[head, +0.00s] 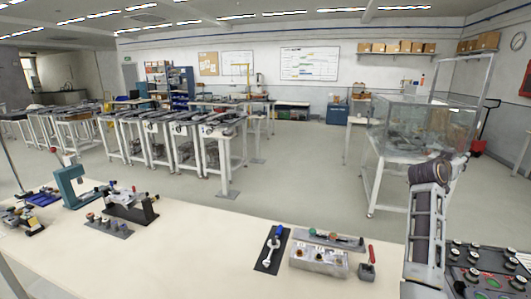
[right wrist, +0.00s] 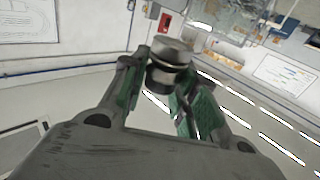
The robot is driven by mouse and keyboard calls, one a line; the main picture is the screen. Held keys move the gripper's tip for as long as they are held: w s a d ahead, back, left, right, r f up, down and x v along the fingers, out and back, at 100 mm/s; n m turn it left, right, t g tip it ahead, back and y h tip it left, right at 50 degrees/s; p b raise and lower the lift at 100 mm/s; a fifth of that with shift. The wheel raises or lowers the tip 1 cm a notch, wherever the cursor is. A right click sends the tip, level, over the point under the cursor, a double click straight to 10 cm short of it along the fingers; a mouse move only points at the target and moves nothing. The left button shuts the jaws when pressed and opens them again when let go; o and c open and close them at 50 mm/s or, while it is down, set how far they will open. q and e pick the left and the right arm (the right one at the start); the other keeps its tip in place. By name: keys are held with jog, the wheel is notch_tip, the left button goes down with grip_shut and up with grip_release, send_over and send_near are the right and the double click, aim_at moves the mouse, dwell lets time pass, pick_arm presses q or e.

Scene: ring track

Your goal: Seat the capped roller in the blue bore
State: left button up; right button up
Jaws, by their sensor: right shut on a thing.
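My right gripper (right wrist: 172,85) is shut on a short grey metallic cylinder with a dark band, which looks like the capped roller (right wrist: 172,52). The roller sits between the green-sided fingers, its lighter end outward. In the head view my right arm rises at the right, and the right gripper (head: 450,162) is at its top, well above the bench; the roller cannot be made out there. A pale grey block (head: 319,264) with several bores stands on the bench, left of my arm. Which bore is blue is too small to tell. My left gripper is not in view.
The bench middle is clear.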

jog(key=r, duration=0.2)
jog(key=d+r, duration=0.1)
jog(key=r, duration=0.1)
jog(key=shift+s+r, duration=0.1)
jog(key=shift+r, duration=0.1)
jog(key=shift+w+f+n+t, duration=0.4)
jog(key=shift+w+f, duration=0.05)
jog(key=shift+f, duration=0.1)
jog(key=w+a+f+n+t+y, duration=0.3)
jog(key=a+f+y, duration=0.1)
jog(key=a+f, duration=0.4)
jog(key=w+a+f+n+t+y, duration=0.25)
jog(key=a+f, duration=0.35)
jog(key=f, duration=0.3)
jog(key=s+a+f+n+t+y, duration=0.2)
jog(key=a+f+y, duration=0.2)
jog(key=a+f, duration=0.85)
jog(key=s+a+f+n+y, duration=0.1)
jog(key=s+a+f, duration=0.2)
jog(key=a, duration=0.7)
jog(key=s+a+f+n+y, duration=0.1)
jog(key=s+a+f+y, duration=0.1)
jog(key=s+a, duration=0.5)
jog(key=s+a+f+n+y, duration=0.1)
jog(key=s+a+f, duration=0.3)
jog(key=a, duration=0.9)
jog(key=shift+s+f+y, duration=0.35)
jog(key=shift+s+y, duration=0.1)
jog(key=shift+s, duration=0.3)
jog(key=shift+n+t, duration=0.25)
